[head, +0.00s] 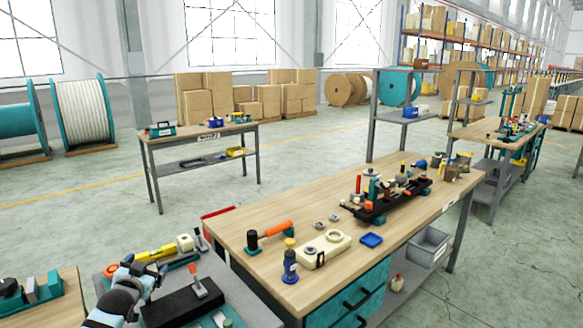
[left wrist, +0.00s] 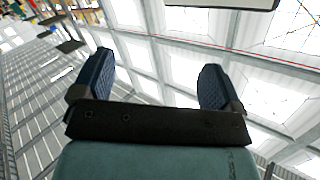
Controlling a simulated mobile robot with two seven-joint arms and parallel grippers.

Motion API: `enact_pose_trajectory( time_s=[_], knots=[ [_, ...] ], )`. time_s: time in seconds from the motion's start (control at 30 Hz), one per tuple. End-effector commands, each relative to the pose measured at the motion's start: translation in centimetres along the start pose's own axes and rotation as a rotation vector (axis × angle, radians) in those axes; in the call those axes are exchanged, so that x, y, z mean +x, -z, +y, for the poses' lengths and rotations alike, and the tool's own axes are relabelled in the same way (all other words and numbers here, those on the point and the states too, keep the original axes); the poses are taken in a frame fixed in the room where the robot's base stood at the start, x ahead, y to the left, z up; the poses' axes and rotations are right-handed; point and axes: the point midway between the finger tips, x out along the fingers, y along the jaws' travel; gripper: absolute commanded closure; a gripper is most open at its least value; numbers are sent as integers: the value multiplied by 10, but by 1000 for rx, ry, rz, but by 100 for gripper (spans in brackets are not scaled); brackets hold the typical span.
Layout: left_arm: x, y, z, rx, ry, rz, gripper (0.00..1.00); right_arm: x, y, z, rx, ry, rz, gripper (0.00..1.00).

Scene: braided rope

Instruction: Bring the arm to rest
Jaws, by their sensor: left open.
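My left arm (head: 118,300) comes in at the bottom left of the head view, over the grey work surface at the lower left. My left gripper (left wrist: 157,65) shows in the left wrist view with its two dark blue fingers wide apart. Nothing is between the fingers. Behind them are the windows and the frame of the hall, not a table top. My right gripper is not in the head view. I cannot make out a braided rope in either view.
A wooden workbench (head: 228,226) with teal drawers stands right of my arm. It bears an orange-handled tool (head: 272,234), a blue bottle (head: 290,264), a cream block (head: 326,246) and a black fixture (head: 395,202). A black block (head: 180,306) lies close to my arm.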

Motion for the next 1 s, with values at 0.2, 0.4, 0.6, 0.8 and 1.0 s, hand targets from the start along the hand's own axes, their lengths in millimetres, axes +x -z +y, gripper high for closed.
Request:
enact_pose_trajectory(
  time_s=[0.2,0.4,0.6,0.8,1.0],
  knots=[
    [-80,-87,91,-29,-119,-93,8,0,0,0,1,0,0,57],
    [-192,-155,173,-88,-233,-195,8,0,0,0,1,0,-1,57],
    [-311,-191,232,-167,-321,-296,8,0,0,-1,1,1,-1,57],
    [-390,-199,259,-228,-365,-365,8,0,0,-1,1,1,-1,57],
    [-412,-199,265,-247,-376,-385,8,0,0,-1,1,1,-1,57]
  ],
)
